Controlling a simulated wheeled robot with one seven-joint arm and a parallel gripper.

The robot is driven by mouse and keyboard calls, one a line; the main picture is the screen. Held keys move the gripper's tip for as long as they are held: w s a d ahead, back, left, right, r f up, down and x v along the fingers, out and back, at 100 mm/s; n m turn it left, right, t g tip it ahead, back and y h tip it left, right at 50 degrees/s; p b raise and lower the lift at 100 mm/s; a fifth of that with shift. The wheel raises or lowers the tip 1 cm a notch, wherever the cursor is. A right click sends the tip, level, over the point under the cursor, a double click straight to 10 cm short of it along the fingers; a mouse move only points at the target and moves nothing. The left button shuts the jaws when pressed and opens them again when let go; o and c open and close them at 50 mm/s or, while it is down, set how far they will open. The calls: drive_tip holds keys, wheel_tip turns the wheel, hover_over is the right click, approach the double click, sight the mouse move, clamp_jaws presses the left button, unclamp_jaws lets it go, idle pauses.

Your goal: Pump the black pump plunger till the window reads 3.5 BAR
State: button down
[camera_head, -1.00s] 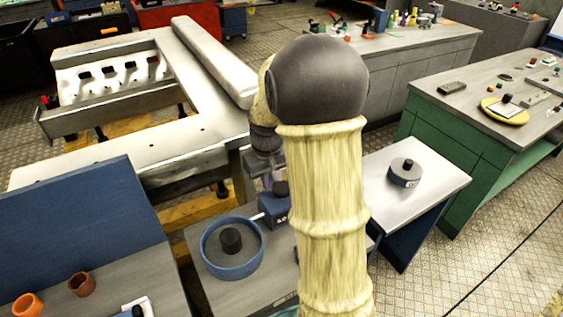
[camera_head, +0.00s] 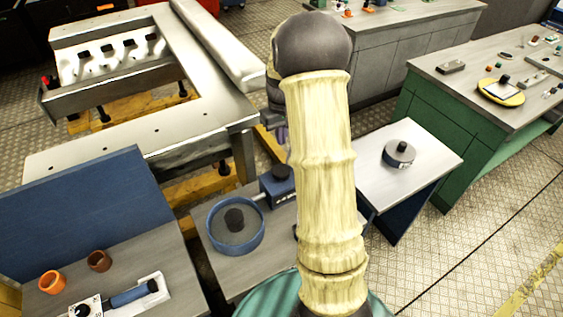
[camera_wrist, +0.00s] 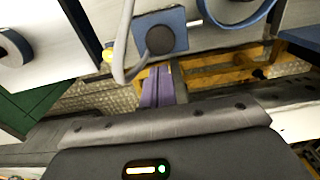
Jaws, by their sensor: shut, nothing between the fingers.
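The pump is a blue block (camera_head: 270,187) on the grey bench, with a round black plunger (camera_head: 283,172) on top. A pale rod joins it to a round blue basin (camera_head: 262,228) on its left. The window on its front shows a few characters, too small and partly covered to read. In the wrist view the black plunger (camera_wrist: 160,40) shows on the blue block (camera_wrist: 178,22), beyond my fingertips. My gripper (camera_wrist: 158,72) has purple fingers, close together and empty, apart from the plunger. In the head view my arm hides most of it.
A bench at lower left holds orange (camera_head: 52,281) and brown cups and a blue-handled tool (camera_head: 132,294). A large metal frame (camera_head: 150,130) stands behind. A grey curved tube (camera_wrist: 124,45) passes near the block.

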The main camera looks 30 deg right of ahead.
sight(282, 170)
wheel_tip(282, 170, down, 12)
drive_tip(key=p, duration=0.4)
drive_tip(key=shift+r, duration=0.1)
wheel_tip(282, 170, down, 3)
drive_tip(key=shift+b, duration=1.25)
drive_tip(key=shift+s, duration=0.1)
